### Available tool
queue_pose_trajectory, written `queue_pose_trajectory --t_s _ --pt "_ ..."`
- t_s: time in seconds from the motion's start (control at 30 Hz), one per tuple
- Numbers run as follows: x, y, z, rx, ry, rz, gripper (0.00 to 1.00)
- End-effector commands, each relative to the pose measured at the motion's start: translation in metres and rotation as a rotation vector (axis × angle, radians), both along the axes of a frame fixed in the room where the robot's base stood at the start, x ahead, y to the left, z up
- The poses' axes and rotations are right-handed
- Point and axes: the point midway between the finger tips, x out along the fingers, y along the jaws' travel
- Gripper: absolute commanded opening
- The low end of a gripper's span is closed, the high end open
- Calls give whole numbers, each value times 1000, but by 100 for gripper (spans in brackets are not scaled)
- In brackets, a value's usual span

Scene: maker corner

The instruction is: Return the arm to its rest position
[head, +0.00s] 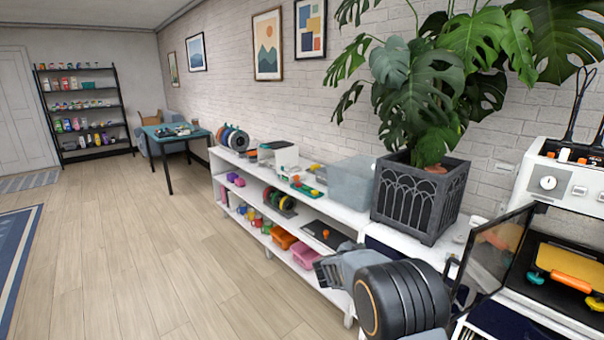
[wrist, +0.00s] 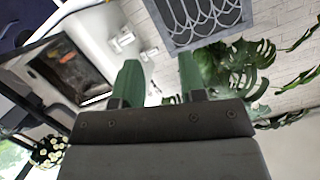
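My gripper (wrist: 157,68) shows in the wrist view with its two green fingers spread apart. Nothing is held between them; a pale surface shows through the gap. In the head view, my arm reaches in at the lower right, in front of the white shelf and beside the white machine with the open door. The fingers cannot be made out in the head view.
The white machine (head: 547,182) stands at right, its glass door (head: 492,250) swung open near my arm. Colourful items lie inside. A potted plant's dark planter (head: 415,200) stands behind my arm. The white shelf (head: 335,208) runs leftward; the wooden floor (head: 150,240) is clear.

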Motion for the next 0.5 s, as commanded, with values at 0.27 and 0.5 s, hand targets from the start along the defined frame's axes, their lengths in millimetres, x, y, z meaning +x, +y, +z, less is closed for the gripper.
queue_pose_trajectory --t_s 0.27,0.5 --pt "-30 95 6 289 234 710 38" --pt "-181 115 12 411 765 1043 38"
